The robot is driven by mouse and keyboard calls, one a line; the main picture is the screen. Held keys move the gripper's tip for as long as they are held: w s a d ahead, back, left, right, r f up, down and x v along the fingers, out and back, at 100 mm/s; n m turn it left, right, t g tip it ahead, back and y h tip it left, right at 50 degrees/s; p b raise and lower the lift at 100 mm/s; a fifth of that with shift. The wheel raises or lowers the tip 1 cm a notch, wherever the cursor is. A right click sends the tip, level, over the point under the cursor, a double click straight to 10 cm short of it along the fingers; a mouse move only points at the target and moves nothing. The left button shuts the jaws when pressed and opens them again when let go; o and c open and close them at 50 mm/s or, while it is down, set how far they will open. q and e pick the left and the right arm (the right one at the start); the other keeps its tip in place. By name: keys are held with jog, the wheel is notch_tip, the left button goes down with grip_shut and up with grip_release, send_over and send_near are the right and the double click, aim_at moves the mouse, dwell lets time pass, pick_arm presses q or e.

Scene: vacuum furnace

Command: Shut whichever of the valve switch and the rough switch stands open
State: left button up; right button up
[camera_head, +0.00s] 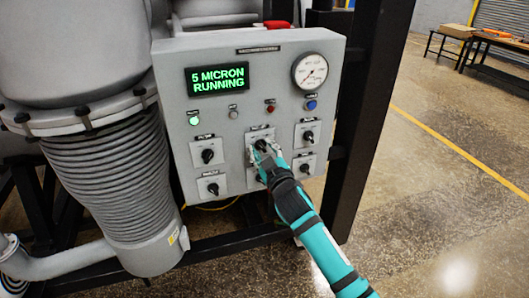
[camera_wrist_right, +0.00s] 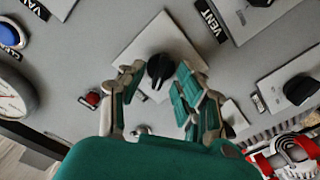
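My right gripper (camera_head: 262,147) is in front of the top middle knob on the grey control panel. In the right wrist view its fingers (camera_wrist_right: 156,82) are apart, one on each side of the black knob (camera_wrist_right: 160,70), with gaps visible. The valve switch (camera_head: 308,136) appears to be the top right knob; part of its label shows in the wrist view. The rough switch (camera_head: 213,188) appears to be the lower left knob, its label barely legible. Both switches' handle angles are too small to read surely. My left gripper is out of view.
The panel's display (camera_head: 217,79) reads "5 MICRON RUNNING". A gauge (camera_head: 310,71) and a blue button (camera_head: 311,104) sit at the upper right. A top left knob (camera_head: 208,156) and lower right knob (camera_head: 305,168) flank my arm. A black frame post (camera_head: 363,110) stands right of the panel.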

jog(key=v, duration=1.2)
jog(key=s+d+f+m+g+h+b, duration=0.1)
jog(key=s+d+f+g, duration=0.15)
jog(key=f, duration=0.95)
jog(key=s+d+f+m+g+h, duration=0.1)
jog(key=d+f+g, duration=0.15)
jog(key=f, duration=0.95)
jog(key=s+d+f+m+g+h+b, duration=0.1)
jog(key=s+d+f, duration=0.15)
jog(key=f, duration=0.95)
jog(key=s+d+f+g+h, duration=0.1)
jog(key=s+d+f+g, duration=0.2)
jog(key=s+f, duration=0.6)
jog(key=s+d+f+m+g+h+b, duration=0.1)
jog(key=s+d+f+g, duration=0.15)
jog(key=s+f, duration=0.6)
jog(key=s+d+f+m+g+b, duration=0.1)
jog(key=s+d+f+m, duration=0.15)
jog(key=s+f, duration=0.6)
jog(key=s+d+f+g, duration=0.2)
jog(key=s+f, duration=0.1)
jog(key=s, duration=0.7)
jog(key=s+d+f+g, duration=0.1)
jog(key=s+d+f, duration=0.1)
jog(key=s, duration=0.8)
jog(key=shift+d+f+m+g+h, duration=0.2)
jog(key=shift+f+m+g+h, duration=0.2)
jog(key=shift+f, duration=0.35)
